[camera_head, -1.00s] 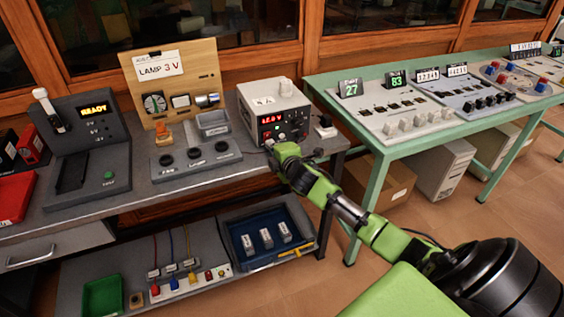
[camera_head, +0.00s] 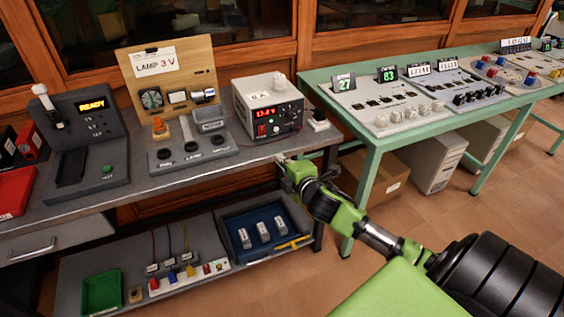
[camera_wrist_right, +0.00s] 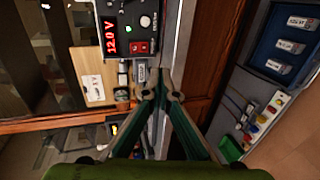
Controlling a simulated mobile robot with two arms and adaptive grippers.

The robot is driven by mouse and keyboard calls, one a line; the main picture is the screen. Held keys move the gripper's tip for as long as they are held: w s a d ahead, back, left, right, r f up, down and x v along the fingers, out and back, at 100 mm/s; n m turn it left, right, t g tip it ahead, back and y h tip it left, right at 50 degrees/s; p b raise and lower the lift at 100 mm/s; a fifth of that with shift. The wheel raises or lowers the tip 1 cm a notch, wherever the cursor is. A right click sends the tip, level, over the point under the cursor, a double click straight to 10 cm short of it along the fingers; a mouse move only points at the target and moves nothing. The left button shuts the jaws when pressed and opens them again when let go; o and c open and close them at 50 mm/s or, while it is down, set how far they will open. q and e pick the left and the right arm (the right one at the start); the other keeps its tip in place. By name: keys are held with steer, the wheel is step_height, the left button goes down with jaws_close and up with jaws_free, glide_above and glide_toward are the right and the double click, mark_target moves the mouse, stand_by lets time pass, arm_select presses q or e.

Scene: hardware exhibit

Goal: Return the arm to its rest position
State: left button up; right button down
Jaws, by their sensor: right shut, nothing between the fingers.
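My right arm, green and black, comes in from the lower right in the head view. Its gripper (camera_head: 282,160) is at the front edge of the grey bench, below and in front of the white power supply (camera_head: 268,110). In the right wrist view the fingers (camera_wrist_right: 158,75) meet at their tips, shut and empty. The power supply (camera_wrist_right: 128,30) shows there with a red 12.0 V display, apart from the fingertips. My left gripper is in neither view.
The grey bench (camera_head: 110,205) also bears a READY station (camera_head: 88,135) and a lamp board (camera_head: 165,85). Below are a blue tray (camera_head: 238,240) and a green tray (camera_head: 103,292). A green table (camera_head: 365,135) stands at right. Open floor (camera_head: 330,265) lies between.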

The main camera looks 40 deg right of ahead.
steer(key=shift+s, duration=0.1)
stand_by(0.5)
steer(key=s+a+f+m+g, duration=0.15)
steer(key=s+f, duration=0.45)
steer(key=f, duration=0.6)
steer(key=s+f+m+g+y, duration=0.1)
steer(key=s+f+m+g, duration=0.35)
steer(key=f, duration=0.75)
steer(key=s+a+f+m+g, duration=0.1)
steer(key=s+f, duration=0.6)
steer(key=f, duration=0.5)
steer(key=s+a+f+m+g, duration=0.2)
steer(key=s+a+f, duration=0.3)
steer(key=s, duration=0.6)
steer(key=s+a+f+m+g+y, duration=0.1)
steer(key=s+a+f, duration=0.4)
steer(key=s, duration=0.6)
steer(key=s+a+f+m+g+y, duration=0.1)
steer(key=s+a+f+m+g, duration=0.2)
steer(key=s+a+f, duration=0.2)
steer(key=s+f, duration=0.3)
steer(key=s, duration=0.3)
steer(key=shift+s+a+f, duration=0.15)
steer(key=shift+s+a, duration=0.05)
steer(key=shift+s, duration=0.2)
